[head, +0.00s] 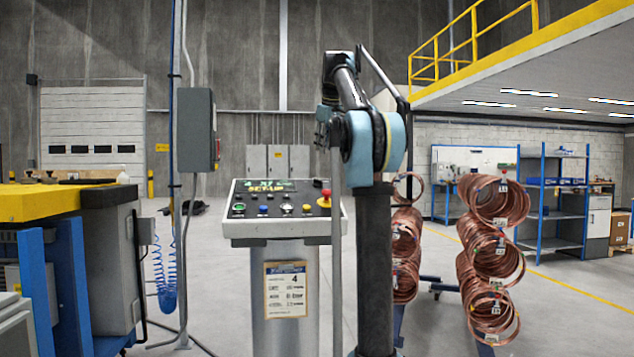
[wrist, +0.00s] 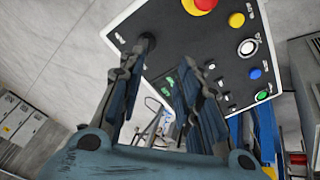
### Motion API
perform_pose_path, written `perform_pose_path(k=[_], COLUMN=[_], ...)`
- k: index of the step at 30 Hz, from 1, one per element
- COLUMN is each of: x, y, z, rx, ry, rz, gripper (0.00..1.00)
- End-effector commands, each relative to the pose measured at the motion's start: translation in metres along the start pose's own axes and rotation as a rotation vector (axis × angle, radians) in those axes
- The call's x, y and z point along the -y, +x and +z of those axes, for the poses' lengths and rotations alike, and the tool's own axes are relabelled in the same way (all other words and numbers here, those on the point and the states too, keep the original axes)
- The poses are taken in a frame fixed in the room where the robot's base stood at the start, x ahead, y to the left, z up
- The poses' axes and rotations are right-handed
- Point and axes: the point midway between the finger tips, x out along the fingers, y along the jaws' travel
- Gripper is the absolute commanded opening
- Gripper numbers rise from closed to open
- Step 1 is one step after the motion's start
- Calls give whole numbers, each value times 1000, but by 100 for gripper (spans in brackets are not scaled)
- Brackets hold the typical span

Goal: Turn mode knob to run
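The control panel (head: 240,229) stands on a grey pedestal in the middle of the head view, with a lit display (head: 268,190) that reads "SET-UP". A black knob (wrist: 148,42), which seems to be the mode knob, shows at the panel's left side in the wrist view. My gripper (wrist: 160,65) is open and empty, with its fingers apart over the panel. The knob appears between the fingertips, closer to the left one. I cannot tell its pointer direction or whether a finger touches it.
A red emergency stop (head: 325,196) is at the panel's right side. A yellow button (wrist: 236,20), a white-ringed control (wrist: 247,47), a blue button (wrist: 255,73) and a green button (wrist: 262,95) sit nearby. Copper coils (head: 490,250) stand to the right; a yellow-topped bench (head: 40,200) is left.

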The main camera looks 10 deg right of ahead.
Motion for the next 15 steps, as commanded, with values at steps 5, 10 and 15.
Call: perform_pose_path(k=[5,10,15], x=[-18,-23,-23], y=[-6,-6,8], z=[-18,-23,-23], rx=[-14,-18,-19], ry=[-44,-58,-59], rz=[10,13,13], gripper=[32,32,32])
